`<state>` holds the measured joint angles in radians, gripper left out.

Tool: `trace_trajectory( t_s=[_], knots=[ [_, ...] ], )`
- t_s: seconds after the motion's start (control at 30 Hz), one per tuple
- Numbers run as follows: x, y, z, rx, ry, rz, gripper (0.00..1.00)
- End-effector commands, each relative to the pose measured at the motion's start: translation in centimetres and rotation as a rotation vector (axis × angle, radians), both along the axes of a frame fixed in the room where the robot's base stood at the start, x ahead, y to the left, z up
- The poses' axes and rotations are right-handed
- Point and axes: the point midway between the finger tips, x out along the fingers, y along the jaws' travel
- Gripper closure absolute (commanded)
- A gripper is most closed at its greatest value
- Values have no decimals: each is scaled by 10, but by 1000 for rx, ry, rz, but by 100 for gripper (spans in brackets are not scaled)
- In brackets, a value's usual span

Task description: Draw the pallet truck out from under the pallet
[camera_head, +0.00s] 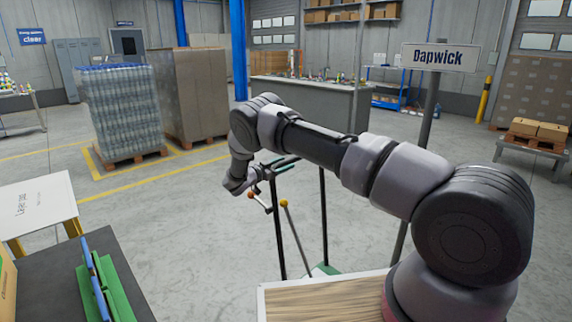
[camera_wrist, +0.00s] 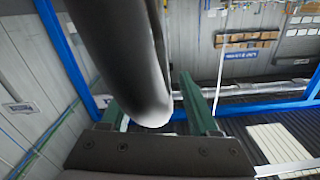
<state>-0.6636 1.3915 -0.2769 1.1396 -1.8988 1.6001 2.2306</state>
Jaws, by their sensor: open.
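In the head view, black uprights (camera_head: 324,215) stand on a green base (camera_head: 326,269), just beyond a wood-topped surface. This may be the pallet truck, but most of its lower part is hidden. My gripper (camera_head: 287,165) is beside the tops of the uprights, its teal fingers open and pointing right. In the wrist view, the open fingers (camera_wrist: 155,110) have a dark rounded bar (camera_wrist: 125,60) coming down between them, its end near the palm. I cannot tell whether it touches them. A pallet (camera_head: 135,156) under wrapped bottles stands at the left; no truck shows beneath it.
A wood-topped surface (camera_head: 330,303) and dark table (camera_head: 45,262) with green parts (camera_head: 108,285) are close in front. A post bearing the Dapwick sign (camera_head: 440,57) rises right of the uprights. Wrapped boxes (camera_head: 195,95) stand at the back. Floor (camera_head: 190,215) is clear left of the uprights.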

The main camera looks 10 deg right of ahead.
Motion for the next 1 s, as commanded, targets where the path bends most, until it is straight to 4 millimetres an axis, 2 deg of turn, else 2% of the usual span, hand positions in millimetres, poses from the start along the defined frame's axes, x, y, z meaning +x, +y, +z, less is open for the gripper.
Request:
trace_trajectory(
  t_s=[0.13, 0.43, 0.47, 0.6, 1.0],
  knots=[
    [7, -9, 0, 0, 0, 0, 38],
    [8, -11, 0, 0, 0, 1, 38],
    [8, -11, 0, 0, 0, 1, 46],
    [8, -11, 0, -1, 1, 0, 99],
    [8, -11, 0, -1, 1, 0, 100]
  ],
)
